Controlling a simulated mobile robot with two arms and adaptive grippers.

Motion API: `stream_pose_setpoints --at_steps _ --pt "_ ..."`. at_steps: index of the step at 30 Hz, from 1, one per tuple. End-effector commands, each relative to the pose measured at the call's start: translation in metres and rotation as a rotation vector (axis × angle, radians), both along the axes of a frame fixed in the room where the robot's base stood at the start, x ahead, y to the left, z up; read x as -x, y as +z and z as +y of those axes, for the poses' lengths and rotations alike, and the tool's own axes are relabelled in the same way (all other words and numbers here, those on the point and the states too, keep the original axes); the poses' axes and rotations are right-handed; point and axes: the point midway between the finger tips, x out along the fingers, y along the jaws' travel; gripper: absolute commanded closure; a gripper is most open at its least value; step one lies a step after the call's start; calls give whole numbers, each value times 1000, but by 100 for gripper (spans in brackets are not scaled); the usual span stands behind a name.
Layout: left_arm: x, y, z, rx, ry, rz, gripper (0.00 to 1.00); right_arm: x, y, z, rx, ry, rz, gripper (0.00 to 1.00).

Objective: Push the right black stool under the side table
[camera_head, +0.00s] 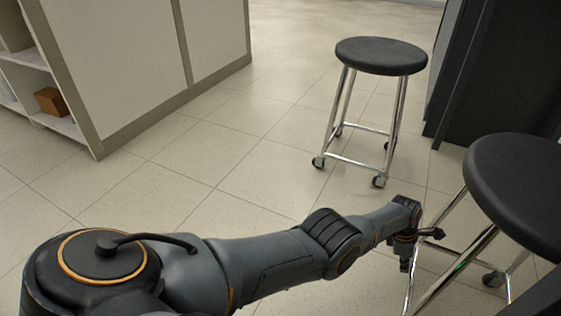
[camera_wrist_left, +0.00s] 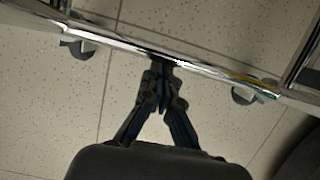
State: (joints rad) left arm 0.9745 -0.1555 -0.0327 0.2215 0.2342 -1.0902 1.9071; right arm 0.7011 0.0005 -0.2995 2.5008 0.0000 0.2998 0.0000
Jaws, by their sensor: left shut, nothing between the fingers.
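Two black round stools with chrome legs and castors show in the head view. The right stool (camera_head: 520,185) is close by and cut off by the right edge. The other stool (camera_head: 381,56) stands upright farther back. My left gripper (camera_head: 436,233) is shut and empty, low at the chrome legs of the right stool. In the left wrist view, its closed fingertips (camera_wrist_left: 163,72) meet or nearly meet a chrome bar (camera_wrist_left: 205,68) of a stool; I cannot tell if they touch. I cannot identify the side table with certainty. My right gripper is out of view.
A dark cabinet-like unit (camera_head: 500,70) stands at the upper right behind the right stool. A pale cabinet (camera_head: 120,60) with open shelves and a brown box (camera_head: 51,101) is at the left. The tiled floor (camera_head: 260,140) between is clear.

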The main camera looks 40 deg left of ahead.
Motion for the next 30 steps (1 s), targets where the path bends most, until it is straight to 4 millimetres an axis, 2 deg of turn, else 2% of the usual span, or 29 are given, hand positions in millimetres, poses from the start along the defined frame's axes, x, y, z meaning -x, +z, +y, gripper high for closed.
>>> stream_pose_setpoints --at_steps 1,3,10,30 --pt "-1 -5 -16 1 -5 -3 100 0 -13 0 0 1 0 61" --pt "-3 -7 -28 0 -3 -2 100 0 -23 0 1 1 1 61" --pt "-10 -5 -52 -2 -1 -2 100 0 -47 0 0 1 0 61" --pt "-11 0 -57 -3 1 -1 100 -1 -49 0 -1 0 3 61"
